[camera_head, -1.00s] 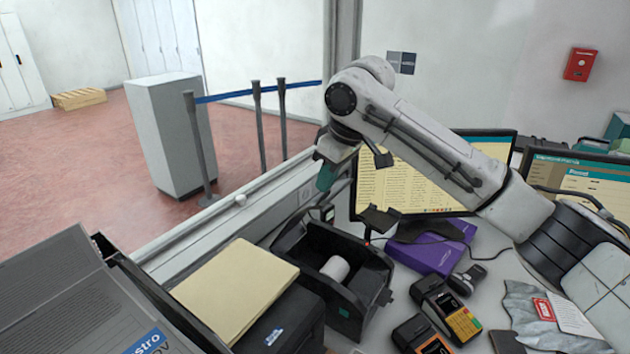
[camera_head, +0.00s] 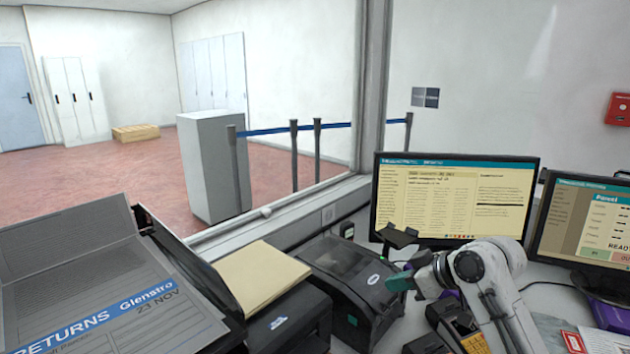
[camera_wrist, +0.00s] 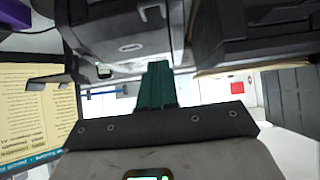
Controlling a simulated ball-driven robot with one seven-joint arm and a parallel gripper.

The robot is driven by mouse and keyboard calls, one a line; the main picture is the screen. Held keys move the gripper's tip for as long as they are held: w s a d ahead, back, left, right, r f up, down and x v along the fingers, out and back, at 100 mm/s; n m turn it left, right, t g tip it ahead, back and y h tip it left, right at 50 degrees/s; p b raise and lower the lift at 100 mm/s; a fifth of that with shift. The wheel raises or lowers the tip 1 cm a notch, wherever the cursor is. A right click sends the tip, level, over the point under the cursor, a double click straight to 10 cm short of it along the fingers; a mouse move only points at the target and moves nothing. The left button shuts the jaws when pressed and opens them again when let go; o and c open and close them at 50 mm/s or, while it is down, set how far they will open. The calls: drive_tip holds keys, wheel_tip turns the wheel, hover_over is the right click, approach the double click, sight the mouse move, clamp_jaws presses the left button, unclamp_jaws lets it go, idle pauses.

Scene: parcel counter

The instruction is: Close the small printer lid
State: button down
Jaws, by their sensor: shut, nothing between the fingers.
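The small black label printer (camera_head: 350,285) stands on the counter in the head view. Its lid (camera_head: 362,268) is down over the body, and the paper roll is hidden. The printer also shows upside down in the wrist view (camera_wrist: 125,30). My gripper (camera_head: 398,283), with teal fingers, is just right of the printer's right front side, low beside the lid's edge. Its fingers are together and hold nothing. In the wrist view the teal fingers (camera_wrist: 156,86) point toward the printer. I cannot tell whether they touch it.
A larger black printer with a beige folder (camera_head: 258,277) stands to the left. A returns box (camera_head: 110,300) fills the left front. Two monitors (camera_head: 455,200) stand behind. Card terminals (camera_head: 455,325) sit close below my arm, leaving little free room.

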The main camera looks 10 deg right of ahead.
sight(390, 311)
drive_tip(key=shift+s+d+f+t+y+b, duration=0.15)
drive_tip(key=shift+s+f+t+y+b, duration=0.15)
drive_tip(key=shift+f+b, duration=0.7)
drive_tip(key=shift+s+d+f+t+y+b, duration=0.2)
drive_tip(key=shift+f+t+b, duration=0.35)
drive_tip(key=shift+f, duration=0.9)
drive_tip(key=shift+s+d+f+t+y+b, duration=0.15)
drive_tip(key=shift+f+t+y+b, duration=0.15)
drive_tip(key=shift+f+b, duration=0.75)
drive_tip(key=shift+f, duration=0.25)
drive_tip(key=shift+a+r+p, duration=0.1)
drive_tip(key=shift+p, duration=0.2)
